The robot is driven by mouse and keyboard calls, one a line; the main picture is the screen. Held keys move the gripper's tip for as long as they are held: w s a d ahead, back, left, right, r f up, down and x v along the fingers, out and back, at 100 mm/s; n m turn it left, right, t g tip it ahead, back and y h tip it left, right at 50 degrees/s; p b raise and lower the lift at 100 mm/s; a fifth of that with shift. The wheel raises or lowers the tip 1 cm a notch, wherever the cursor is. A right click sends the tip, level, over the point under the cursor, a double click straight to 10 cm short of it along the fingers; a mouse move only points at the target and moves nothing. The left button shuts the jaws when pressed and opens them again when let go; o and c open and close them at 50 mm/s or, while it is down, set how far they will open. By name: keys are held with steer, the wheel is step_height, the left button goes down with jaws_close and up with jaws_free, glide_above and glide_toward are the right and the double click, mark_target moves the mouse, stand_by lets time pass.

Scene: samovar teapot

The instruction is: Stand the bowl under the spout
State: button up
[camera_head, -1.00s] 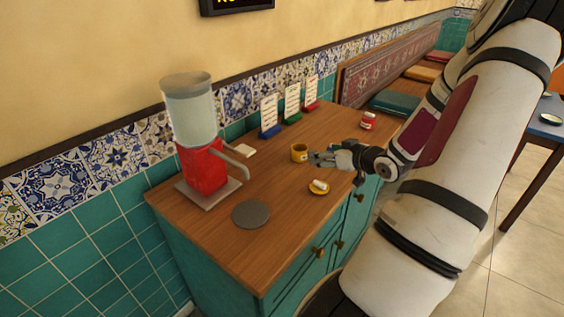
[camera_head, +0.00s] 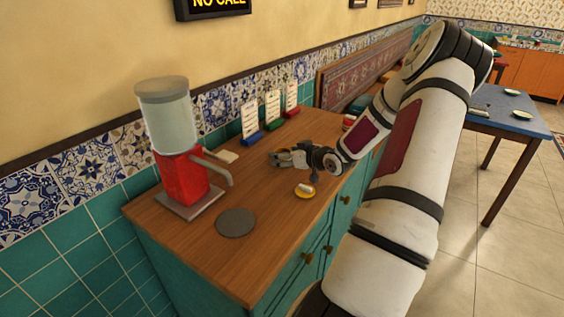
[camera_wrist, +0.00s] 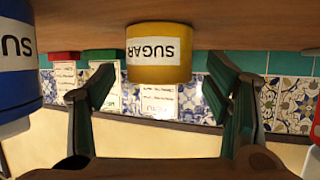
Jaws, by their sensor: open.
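A yellow bowl (camera_wrist: 160,60) with a white SUGAR label shows upside down in the wrist view. It stands on the counter between my gripper's two spread fingers, with gaps at both sides. The dispenser (camera_head: 181,175), with a clear tank and red base, stands to the left on a grey plate. Its grey spout (camera_head: 216,170) points right and bends down. A round grey disc (camera_head: 236,222) lies in front of the dispenser.
Card stands (camera_head: 272,110) line the wall. In the wrist view a blue SUGAR container (camera_wrist: 15,60) is close at left and a red-and-white object (camera_wrist: 314,158) at right. Bare counter lies between my gripper and the dispenser.

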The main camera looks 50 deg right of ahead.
steer(key=shift+x, duration=0.9)
steer(key=c, duration=1.5)
steer(key=shift+r, duration=0.15)
steer(key=shift+c, duration=0.2)
